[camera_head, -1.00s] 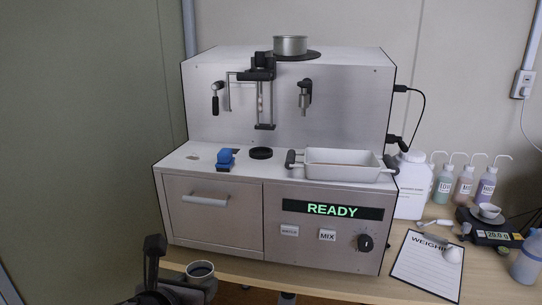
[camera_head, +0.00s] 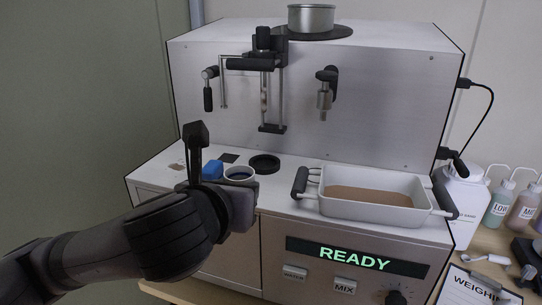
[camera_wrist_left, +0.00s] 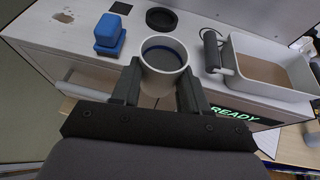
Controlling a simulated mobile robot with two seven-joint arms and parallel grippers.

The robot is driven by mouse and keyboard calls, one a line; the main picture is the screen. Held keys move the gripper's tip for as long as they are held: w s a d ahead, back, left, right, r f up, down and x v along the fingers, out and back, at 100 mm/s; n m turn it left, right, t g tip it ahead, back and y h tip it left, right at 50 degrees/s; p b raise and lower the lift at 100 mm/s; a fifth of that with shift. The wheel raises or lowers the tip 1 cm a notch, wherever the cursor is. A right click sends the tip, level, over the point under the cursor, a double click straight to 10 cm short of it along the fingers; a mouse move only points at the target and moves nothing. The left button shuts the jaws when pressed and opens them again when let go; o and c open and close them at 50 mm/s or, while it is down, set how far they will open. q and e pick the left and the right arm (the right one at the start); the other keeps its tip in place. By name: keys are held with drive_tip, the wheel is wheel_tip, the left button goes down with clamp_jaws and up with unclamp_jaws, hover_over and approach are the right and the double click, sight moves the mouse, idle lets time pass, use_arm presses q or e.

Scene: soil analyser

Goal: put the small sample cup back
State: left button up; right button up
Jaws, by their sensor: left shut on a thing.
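The small sample cup (camera_head: 239,174) is a pale round cup with a dark inside and a blue line within. In the left wrist view the cup (camera_wrist_left: 163,57) sits upright between the fingers of my left gripper (camera_wrist_left: 158,82), which is shut on it. The cup is over the front edge of the analyser's counter, in front of the black ring (camera_wrist_left: 160,18). In the head view my left arm hides the lower part of the cup. My right gripper is in neither view.
A blue block (camera_wrist_left: 109,35) is left of the cup, near a dark square (camera_wrist_left: 121,8) on the counter. A white tray (camera_head: 428,195) with brown contents stands right, its black handle (camera_head: 300,182) nearest the cup. The drill-like stirrer (camera_head: 265,85) hangs behind. A metal pot (camera_head: 311,18) sits on top.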

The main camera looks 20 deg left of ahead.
use_arm(q)
drive_tip(key=shift+w+r, duration=0.2)
drive_tip(key=shift+w, duration=0.45)
drive_tip(key=p, duration=0.2)
hover_over(262, 170)
drive_tip(key=w, duration=0.1)
drive_tip(key=shift+a+r, duration=0.1)
drive_tip(key=shift+a, duration=0.05)
drive_tip(key=shift+w+f, duration=0.1)
drive_tip(key=shift+f, duration=1.65)
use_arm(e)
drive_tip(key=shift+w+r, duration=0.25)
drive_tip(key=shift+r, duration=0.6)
use_arm(q)
drive_tip(key=shift+f, duration=0.1)
drive_tip(key=o, duration=1.1)
drive_tip(key=shift+f, duration=0.1)
